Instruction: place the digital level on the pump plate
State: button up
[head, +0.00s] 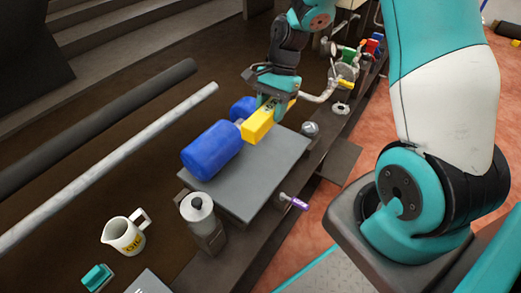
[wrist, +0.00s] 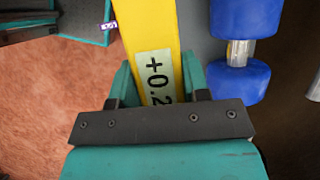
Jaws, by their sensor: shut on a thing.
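The digital level is a yellow bar (head: 258,124). In the wrist view the yellow bar (wrist: 152,35) runs up the picture and shows a display reading "+0.2". My gripper (head: 269,100) is shut on the level; its teal fingers (wrist: 160,82) sit on both sides of the bar. The pump plate looks to be the grey plate (head: 255,182) with the blue cylinders (head: 212,148) at its far left side. The level is over the plate's far edge, beside the blue cylinders. I cannot tell whether it touches the plate.
A grey canister (head: 198,210) stands at the plate's near edge. A white oil jug (head: 124,234) and a teal object (head: 97,276) are further left. A purple-tipped part (head: 294,202) sticks out at the right. A round metal part (head: 310,129) is near the plate's far right corner.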

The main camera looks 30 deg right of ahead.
aim_at(266, 170)
notch_tip(266, 170, down, 20)
jog(key=b, duration=0.7)
jog(key=shift+w+b, duration=0.1)
jog(key=shift+b, duration=0.2)
jog(key=shift+r, duration=0.1)
jog(key=o, duration=1.1)
jog(key=shift+c, duration=0.2)
